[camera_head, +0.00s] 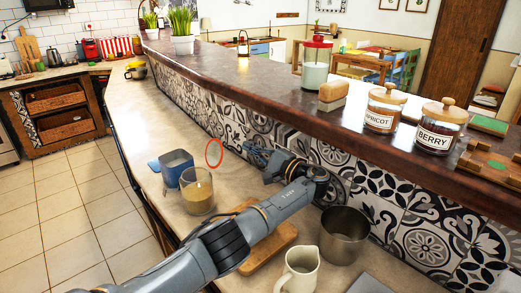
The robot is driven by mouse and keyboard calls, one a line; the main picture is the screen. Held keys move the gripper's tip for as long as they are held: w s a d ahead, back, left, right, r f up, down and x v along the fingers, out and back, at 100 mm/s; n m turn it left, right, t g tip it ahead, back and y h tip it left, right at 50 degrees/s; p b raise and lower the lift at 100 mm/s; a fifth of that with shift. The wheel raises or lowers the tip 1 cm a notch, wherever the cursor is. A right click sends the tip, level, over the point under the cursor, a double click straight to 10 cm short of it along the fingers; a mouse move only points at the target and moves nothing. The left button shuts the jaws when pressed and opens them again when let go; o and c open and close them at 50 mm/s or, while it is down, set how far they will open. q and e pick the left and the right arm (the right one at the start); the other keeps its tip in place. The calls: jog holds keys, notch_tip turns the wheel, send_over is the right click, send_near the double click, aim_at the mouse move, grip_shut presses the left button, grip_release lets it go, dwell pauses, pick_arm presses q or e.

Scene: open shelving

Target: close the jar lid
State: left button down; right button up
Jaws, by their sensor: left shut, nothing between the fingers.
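A glass jar (198,193) with tan contents stands upright on the lower counter, left of centre. A red ring (214,153) stands nearly upright above the jar's right rim. It looks like the seal of the open lid; the clear glass around it is hard to make out. My left gripper (254,152) is shut and empty, to the right of the red ring and above the counter near the tiled wall. A small gap shows between the fingers and the ring. My right gripper is out of view.
A blue-grey container (176,167) stands just behind the jar. A wooden board (268,250), a metal pot (343,236) and a cream pitcher (298,270) are at the front right. The raised bar (270,85) holds labelled jars (438,127). The counter behind is mostly clear.

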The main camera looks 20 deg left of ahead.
aim_at(216, 152)
pick_arm(q)
jog(key=s+a+r+p, duration=0.2)
jog(key=a+p, duration=0.2)
jog(key=a, duration=0.1)
jog(key=shift+a, duration=0.4)
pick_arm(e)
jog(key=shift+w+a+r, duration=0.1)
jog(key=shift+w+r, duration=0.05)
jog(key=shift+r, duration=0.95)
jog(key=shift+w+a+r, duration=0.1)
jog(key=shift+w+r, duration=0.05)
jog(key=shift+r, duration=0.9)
